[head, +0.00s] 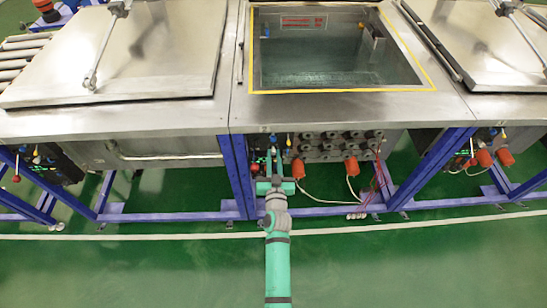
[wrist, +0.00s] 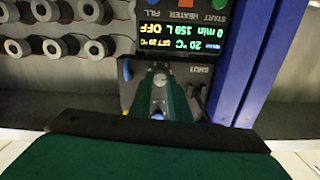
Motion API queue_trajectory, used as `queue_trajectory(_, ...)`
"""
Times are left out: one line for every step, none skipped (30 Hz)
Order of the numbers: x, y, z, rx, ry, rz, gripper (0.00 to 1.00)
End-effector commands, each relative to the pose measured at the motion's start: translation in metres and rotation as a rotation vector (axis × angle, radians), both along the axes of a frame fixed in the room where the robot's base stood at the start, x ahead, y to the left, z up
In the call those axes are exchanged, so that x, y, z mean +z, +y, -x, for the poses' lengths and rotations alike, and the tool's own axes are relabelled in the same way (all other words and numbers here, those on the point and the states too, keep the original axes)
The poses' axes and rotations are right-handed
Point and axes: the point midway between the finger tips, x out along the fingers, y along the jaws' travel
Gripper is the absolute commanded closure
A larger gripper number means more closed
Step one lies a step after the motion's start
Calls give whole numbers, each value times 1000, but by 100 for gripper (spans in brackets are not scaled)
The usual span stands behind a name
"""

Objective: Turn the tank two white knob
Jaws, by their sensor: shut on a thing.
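Tank two (head: 340,88) is the middle steel tank, open, with a yellow-edged rim. Its dark control panel (wrist: 125,95) is below the rim and looks upside down in the wrist view, with a lit display (wrist: 185,40). My gripper (head: 274,152) reaches the panel from the front; in the wrist view its green fingers (wrist: 159,82) close together against the panel. They are shut on a small pale knob, the white knob, mostly hidden between the fingertips. A blue knob (wrist: 127,70) is just left of the fingers in the wrist view. The white knob's angle cannot be told.
A blue frame post (head: 236,172) stands close left of my gripper in the head view. Several round grey fittings (head: 340,142) and orange plugs (head: 298,168) with cables are on the right. Closed lids (head: 130,55) cover the side tanks. The green floor in front is clear.

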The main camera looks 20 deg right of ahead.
Motion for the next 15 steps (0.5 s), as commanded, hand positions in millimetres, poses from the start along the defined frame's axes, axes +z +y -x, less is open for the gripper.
queue_trajectory(0, 0, 0, 0, -2, -7, 100)
queue_trajectory(0, 0, 0, 0, -4, -12, 100)
queue_trajectory(0, 0, 0, 0, -7, -23, 100)
queue_trajectory(0, 0, 0, 0, -9, -32, 100)
queue_trajectory(0, 0, 0, 0, -12, -42, 100)
queue_trajectory(0, 0, 0, 0, -17, -60, 100)
queue_trajectory(0, 0, 0, 0, -21, -74, 100)
queue_trajectory(0, 0, 0, 0, -26, -90, 100)
queue_trajectory(0, 0, 0, 0, -33, -114, 100)
queue_trajectory(0, 0, 0, 0, -39, -135, 100)
queue_trajectory(0, 0, 0, 0, -45, -157, 100)
queue_trajectory(0, 0, 0, 0, -54, -187, 100)
queue_trajectory(0, 0, 0, 0, -61, -211, 100)
queue_trajectory(0, -1, 0, 0, -68, -236, 100)
queue_trajectory(0, -1, 1, 0, -78, -271, 100)
